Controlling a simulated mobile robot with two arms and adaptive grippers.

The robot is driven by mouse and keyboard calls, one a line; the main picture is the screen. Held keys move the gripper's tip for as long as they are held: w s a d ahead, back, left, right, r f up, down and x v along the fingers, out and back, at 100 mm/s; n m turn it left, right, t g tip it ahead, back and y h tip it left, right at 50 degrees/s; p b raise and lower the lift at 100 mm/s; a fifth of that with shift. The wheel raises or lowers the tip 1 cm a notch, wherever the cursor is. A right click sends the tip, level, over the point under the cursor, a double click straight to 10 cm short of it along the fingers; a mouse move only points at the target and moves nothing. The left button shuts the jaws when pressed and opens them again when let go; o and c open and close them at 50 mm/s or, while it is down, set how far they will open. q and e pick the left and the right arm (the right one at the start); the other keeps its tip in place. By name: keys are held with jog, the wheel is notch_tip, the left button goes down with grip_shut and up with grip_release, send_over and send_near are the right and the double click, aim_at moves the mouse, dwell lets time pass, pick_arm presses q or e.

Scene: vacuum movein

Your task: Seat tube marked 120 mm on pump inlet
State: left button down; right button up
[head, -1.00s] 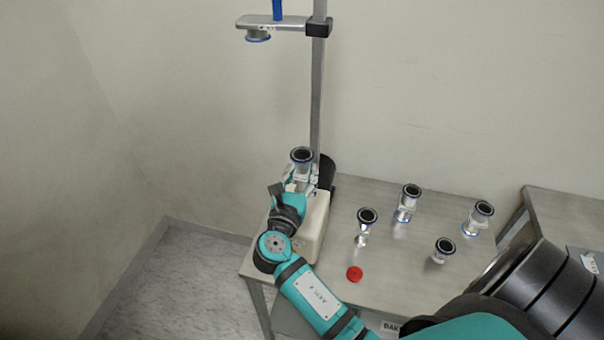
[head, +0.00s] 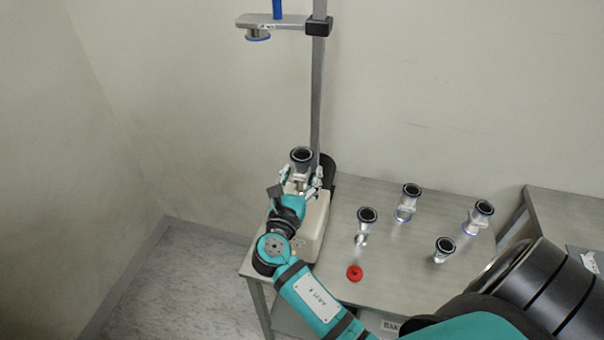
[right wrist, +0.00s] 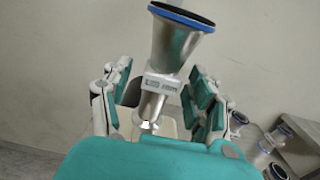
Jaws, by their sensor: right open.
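A metal tube with a dark, blue-rimmed top flange (head: 302,155) stands upright over the beige pump (head: 316,228) at the table's left end. In the right wrist view the tube (right wrist: 182,45) bears a label that seems to read 120 mm, and its lower end narrows. My right gripper (head: 301,176) is open around the tube. In the right wrist view its fingers (right wrist: 160,78) stand on either side, with visible gaps. The joint at the inlet is partly hidden, so I cannot tell how fully the tube sits. My left gripper is not in view.
Several other flanged tubes (head: 408,203) stand on the metal table (head: 395,285), with a red cap (head: 354,273) in front. A vertical post (head: 317,95) behind the pump carries a bracket (head: 275,22) with a downward-facing flange (head: 258,35) high above. The air between is clear.

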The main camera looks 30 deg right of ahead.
jog(key=v, duration=1.1)
jog(key=shift+s, duration=0.2)
jog(key=shift+a, duration=0.15)
